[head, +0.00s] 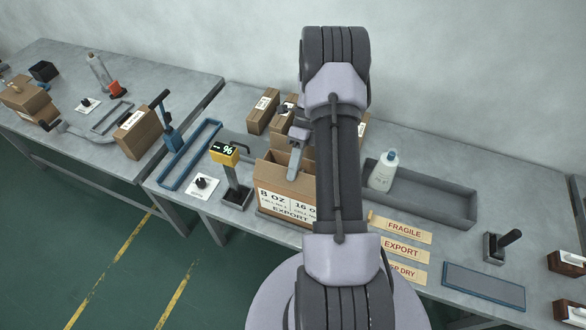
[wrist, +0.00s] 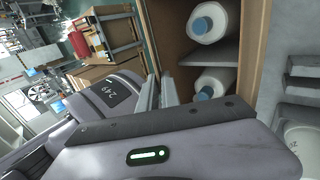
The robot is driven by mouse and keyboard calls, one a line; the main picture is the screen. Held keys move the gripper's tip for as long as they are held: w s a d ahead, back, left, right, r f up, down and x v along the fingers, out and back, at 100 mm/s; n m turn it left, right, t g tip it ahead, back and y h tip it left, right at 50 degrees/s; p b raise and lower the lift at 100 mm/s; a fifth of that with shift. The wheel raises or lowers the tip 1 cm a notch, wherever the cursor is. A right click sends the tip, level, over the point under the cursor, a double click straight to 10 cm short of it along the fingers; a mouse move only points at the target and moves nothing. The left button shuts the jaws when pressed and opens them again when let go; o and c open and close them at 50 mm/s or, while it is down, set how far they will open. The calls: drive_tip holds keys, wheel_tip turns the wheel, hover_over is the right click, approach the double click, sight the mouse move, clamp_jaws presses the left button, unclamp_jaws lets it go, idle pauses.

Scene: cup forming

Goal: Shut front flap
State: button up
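An open-topped brown carton (head: 287,186) stands on the bench in the head view, its printed front face towards me. In the wrist view I look into the carton (wrist: 252,50), where two white bottles with blue caps (wrist: 208,28) lie beside a grey divider. A brown cardboard strip (wrist: 100,72) left of the fingers may be the front flap; I cannot tell. My gripper (head: 295,165) is at the carton's opening, fingers pointing down. In the wrist view its fingers (wrist: 160,92) are close together with nothing visible between them. My arm hides the carton's right side.
A yellow-topped display post (head: 224,155) stands just left of the carton. A grey tray with a white bottle (head: 383,170) is to the right. Label strips (head: 402,248) lie at the front right. More cartons (head: 262,110) stand behind.

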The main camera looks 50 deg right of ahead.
drive_tip(key=shift+o, duration=1.4)
drive_tip(key=p+v, duration=0.4)
drive_tip(key=v, duration=1.3)
drive_tip(key=shift+d, duration=0.2)
drive_tip(key=shift+r, duration=0.1)
